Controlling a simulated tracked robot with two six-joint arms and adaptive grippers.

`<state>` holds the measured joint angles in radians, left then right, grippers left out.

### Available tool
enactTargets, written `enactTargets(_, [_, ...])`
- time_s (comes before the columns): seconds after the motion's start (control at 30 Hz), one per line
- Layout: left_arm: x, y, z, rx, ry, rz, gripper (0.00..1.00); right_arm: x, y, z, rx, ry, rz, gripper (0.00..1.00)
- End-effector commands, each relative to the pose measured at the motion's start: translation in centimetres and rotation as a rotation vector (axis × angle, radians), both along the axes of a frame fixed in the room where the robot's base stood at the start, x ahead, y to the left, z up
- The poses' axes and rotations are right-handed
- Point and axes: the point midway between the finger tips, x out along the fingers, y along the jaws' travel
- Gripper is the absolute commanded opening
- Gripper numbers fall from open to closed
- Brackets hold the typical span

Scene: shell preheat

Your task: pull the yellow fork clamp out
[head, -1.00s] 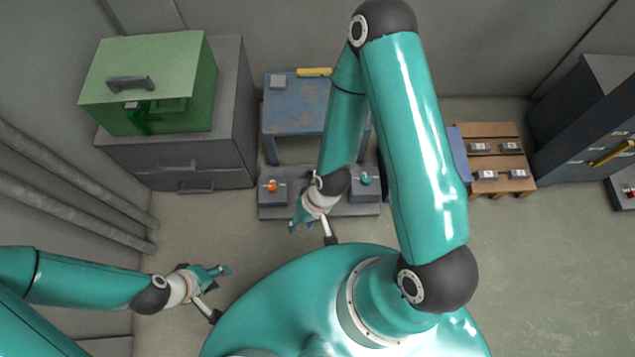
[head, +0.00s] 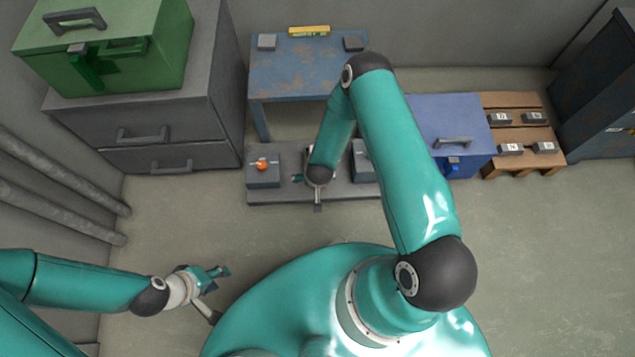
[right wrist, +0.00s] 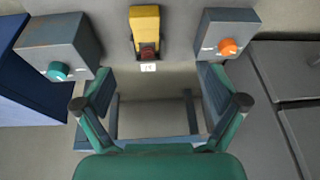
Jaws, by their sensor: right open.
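The yellow fork clamp (right wrist: 145,25) shows in the right wrist view at top centre, with a dark red part at its lower end and a small white label below it. It sits between a grey box with an orange knob (right wrist: 228,47) and one with a teal knob (right wrist: 58,71). My right gripper (right wrist: 160,101) is open and empty, its fingers spread below the clamp, not touching it. In the head view my right arm hides the clamp. My left gripper (head: 217,273) is at lower left, away from everything; its jaw gap is unclear.
A low grey bench (head: 275,195) carries the knob boxes. A rusty blue table (head: 290,75) stands behind it, with a yellow item (head: 309,31) at its back. A blue box (head: 450,115) and a wooden stand (head: 520,133) are at right, grey drawers (head: 150,125) at left. Floor at right is clear.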

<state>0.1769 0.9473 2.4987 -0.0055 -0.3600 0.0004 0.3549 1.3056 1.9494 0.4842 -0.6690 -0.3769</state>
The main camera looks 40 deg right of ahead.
Motion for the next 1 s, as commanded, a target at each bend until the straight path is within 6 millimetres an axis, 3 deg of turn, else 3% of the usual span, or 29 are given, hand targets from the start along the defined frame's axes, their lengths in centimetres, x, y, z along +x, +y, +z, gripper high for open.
enactTargets(0.03, [0.0,0.0,-2.2,0.000,-0.001,0.000,0.40,0.2,-0.7,-2.8,-0.021,-0.003,-0.018,0.96])
enactTargets(0.1, [0.0,0.0,-2.9,0.000,-0.001,0.000,0.40,0.5,-1.6,-4.1,-0.046,-0.007,-0.037,0.96])
enactTargets(0.47, [0.0,0.0,-4.3,0.000,-0.001,-0.001,0.40,1.4,-2.9,-7.6,-0.074,-0.009,-0.058,0.96])
enactTargets(1.0, [0.0,0.0,-8.8,0.000,-0.001,0.000,0.40,5.0,-5.1,-18.0,-0.073,-0.008,-0.057,0.96])
